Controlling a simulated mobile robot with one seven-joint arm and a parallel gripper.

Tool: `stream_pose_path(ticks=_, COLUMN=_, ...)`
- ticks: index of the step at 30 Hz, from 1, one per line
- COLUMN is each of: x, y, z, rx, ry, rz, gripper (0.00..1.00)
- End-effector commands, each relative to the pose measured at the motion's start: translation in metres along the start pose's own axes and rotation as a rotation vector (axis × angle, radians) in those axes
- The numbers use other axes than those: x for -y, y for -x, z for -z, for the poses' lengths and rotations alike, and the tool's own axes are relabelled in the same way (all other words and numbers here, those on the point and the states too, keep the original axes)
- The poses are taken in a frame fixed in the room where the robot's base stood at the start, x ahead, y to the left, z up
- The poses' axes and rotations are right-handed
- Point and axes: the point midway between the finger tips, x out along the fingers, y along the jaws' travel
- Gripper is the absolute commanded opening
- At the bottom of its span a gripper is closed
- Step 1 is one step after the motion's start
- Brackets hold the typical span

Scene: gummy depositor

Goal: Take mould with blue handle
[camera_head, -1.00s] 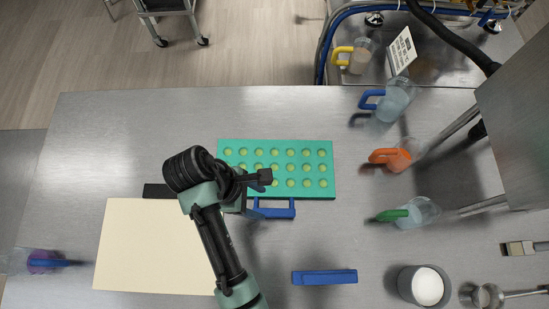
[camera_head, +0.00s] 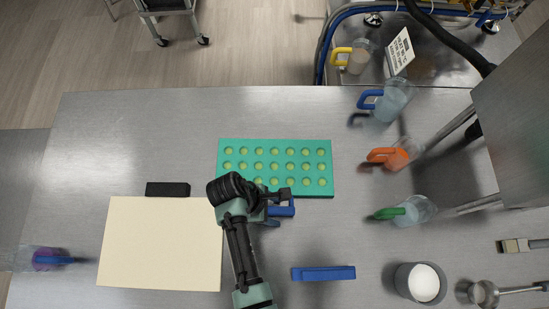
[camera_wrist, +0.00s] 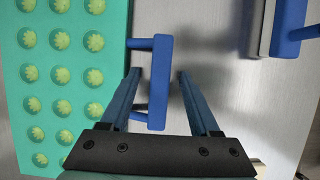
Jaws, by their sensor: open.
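The mould is a teal slab (camera_head: 275,150) with rows of round yellow-green cavities, lying flat on the steel table. Its blue handle (camera_head: 287,211) sticks out at its near edge, partly covered by my arm in the head view. In the wrist view the mould (camera_wrist: 118,60) fills the left side and the blue handle bar (camera_wrist: 160,70) stands off its edge. My gripper (camera_wrist: 157,76) is open, its two fingers on either side of the lower part of the handle bar. The left finger lies near the mould's edge. I cannot tell whether either finger touches the handle.
A blue-handled scraper (camera_head: 323,274) lies to the right of my arm. A cream board (camera_head: 160,245) and a black block (camera_head: 167,189) are at left. Jugs with orange (camera_head: 382,155), green (camera_head: 389,213) and blue (camera_head: 370,99) handles stand at right beside a metal machine (camera_head: 515,130).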

Motion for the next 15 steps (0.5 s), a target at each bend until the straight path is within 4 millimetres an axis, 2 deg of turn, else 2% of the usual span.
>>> stream_pose_path(ticks=3, x=-0.0003, y=0.0003, z=-0.0001, rx=0.000, ry=-0.001, rz=0.000, gripper=0.61)
stream_pose_path(ticks=13, x=-0.0004, y=0.0006, z=0.0000, rx=0.000, ry=-0.001, rz=-0.001, gripper=0.01)
stream_pose_path(ticks=15, x=-0.0004, y=0.0007, z=0.0000, rx=0.000, ry=-0.001, rz=-0.001, gripper=0.00)
